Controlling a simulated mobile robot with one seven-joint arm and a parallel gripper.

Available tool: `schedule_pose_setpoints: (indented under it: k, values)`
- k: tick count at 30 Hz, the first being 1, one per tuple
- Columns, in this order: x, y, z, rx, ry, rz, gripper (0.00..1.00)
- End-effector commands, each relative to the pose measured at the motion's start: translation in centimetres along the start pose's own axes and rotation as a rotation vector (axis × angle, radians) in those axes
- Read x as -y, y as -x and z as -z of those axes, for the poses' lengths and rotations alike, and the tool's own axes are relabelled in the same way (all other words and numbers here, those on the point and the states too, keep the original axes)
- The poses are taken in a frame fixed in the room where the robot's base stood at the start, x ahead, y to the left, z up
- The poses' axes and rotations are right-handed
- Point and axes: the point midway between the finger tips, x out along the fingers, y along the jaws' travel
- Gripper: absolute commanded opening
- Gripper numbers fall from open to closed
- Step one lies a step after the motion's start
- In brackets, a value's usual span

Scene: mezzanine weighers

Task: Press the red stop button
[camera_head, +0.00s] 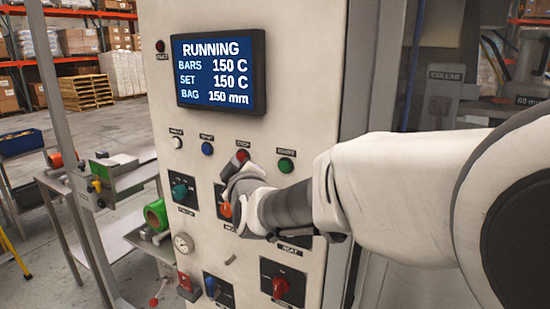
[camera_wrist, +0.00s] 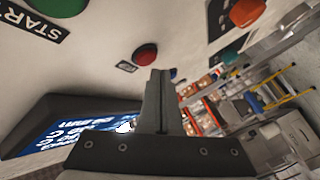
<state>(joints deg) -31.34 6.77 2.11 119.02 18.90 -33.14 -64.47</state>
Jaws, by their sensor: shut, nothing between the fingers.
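The red stop button (camera_head: 242,155) is on the white control panel, under a small label and between the blue and green buttons. My gripper (camera_head: 232,172) is just below it in the head view and overlaps its lower edge. In the wrist view the red stop button (camera_wrist: 145,54) is whole and domed, just beyond the tips of my gripper (camera_wrist: 160,72). The fingers are shut together and empty. I cannot tell whether the tips touch the button or panel; in the wrist view they appear slightly to one side of the button.
The panel screen (camera_head: 218,72) reads RUNNING. A green start button (camera_head: 286,165), a blue button (camera_head: 207,148) and a white button (camera_head: 177,142) sit in the same row. An orange knob (camera_head: 225,209) and a teal knob (camera_head: 180,191) are below. Metal side tables (camera_head: 82,225) stand left.

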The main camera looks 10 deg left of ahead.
Motion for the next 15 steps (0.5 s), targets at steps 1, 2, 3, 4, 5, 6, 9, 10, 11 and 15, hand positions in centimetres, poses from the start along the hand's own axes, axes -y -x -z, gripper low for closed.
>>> schedule_pose_setpoints:
  k: [1, 2, 3, 4, 5, 6, 9, 10, 11, 15]
  values:
    - [-0.02, -0.12, -0.17, 0.001, 0.000, -0.001, 0.00]
    - [-0.06, -0.19, -0.24, 0.001, 0.000, -0.001, 0.00]
    - [-0.12, -0.29, -0.34, 0.001, 0.001, -0.001, 0.00]
    - [-0.16, -0.37, -0.41, 0.001, 0.001, -0.001, 0.00]
    - [-0.22, -0.44, -0.46, 0.001, 0.001, -0.001, 0.00]
    - [-0.29, -0.51, -0.51, 0.001, 0.001, 0.000, 0.00]
    - [-0.38, -0.56, -0.46, 0.001, 0.001, 0.000, 0.00]
    - [-0.38, -0.55, -0.45, 0.001, 0.001, 0.000, 0.00]
    - [-0.39, -0.55, -0.44, 0.001, 0.001, 0.000, 0.00]
    - [-0.38, -0.54, -0.43, 0.001, 0.000, 0.000, 0.00]
